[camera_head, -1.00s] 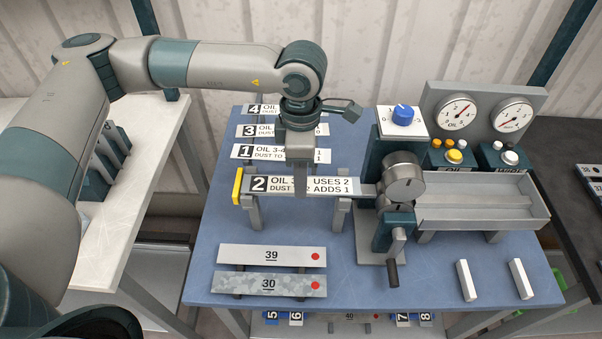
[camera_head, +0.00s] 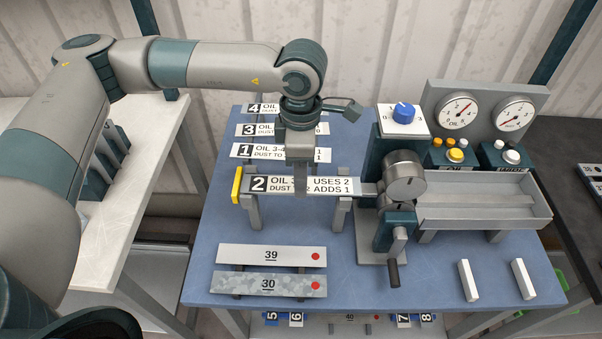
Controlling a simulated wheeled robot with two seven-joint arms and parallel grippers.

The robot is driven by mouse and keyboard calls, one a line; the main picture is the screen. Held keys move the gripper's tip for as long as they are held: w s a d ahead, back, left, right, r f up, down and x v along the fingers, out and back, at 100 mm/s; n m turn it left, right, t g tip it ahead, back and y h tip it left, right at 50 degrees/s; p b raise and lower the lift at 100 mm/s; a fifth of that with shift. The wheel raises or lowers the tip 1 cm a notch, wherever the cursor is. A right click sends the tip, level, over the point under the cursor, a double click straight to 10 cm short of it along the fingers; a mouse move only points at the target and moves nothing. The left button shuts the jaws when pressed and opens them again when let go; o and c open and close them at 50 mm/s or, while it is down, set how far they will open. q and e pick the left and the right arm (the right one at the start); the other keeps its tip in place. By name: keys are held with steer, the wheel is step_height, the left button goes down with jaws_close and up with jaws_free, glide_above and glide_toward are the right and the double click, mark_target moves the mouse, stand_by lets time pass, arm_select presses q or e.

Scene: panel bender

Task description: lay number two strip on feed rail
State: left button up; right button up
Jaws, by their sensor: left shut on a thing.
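The number two strip (camera_head: 335,187) is a white label strip with a black "2" box and the words "OIL", "USES 2", "DUST" and "ADDS 1". It lies along the feed rail (camera_head: 341,215), in front of the roller machine, its left end near the yellow end stop (camera_head: 237,185). My left gripper (camera_head: 300,188) points down from above and is shut on the strip near its middle, hiding part of the print. The fingers hide whether the strip rests fully on the rail. My right gripper is not in view.
Strips one (camera_head: 249,151), three (camera_head: 250,129) and four (camera_head: 256,108) lie behind the rail. Plates 39 (camera_head: 240,254) and 30 (camera_head: 240,284) lie in front. The roller machine with its crank (camera_head: 393,272), a tray (camera_head: 480,215) and gauges (camera_head: 458,112) stand to the right.

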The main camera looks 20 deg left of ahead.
arm_select(q)
steer(key=shift+f+b, duration=0.2)
steer(key=shift+b, duration=0.2)
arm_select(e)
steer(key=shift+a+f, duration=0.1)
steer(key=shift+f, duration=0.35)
arm_select(q)
steer(key=o, duration=1.1)
steer(key=shift+o, duration=0.2)
steer(key=shift+r, duration=0.5)
step_height(320, 180, up, 16)
steer(key=b, duration=0.5)
steer(key=shift+r, duration=0.25)
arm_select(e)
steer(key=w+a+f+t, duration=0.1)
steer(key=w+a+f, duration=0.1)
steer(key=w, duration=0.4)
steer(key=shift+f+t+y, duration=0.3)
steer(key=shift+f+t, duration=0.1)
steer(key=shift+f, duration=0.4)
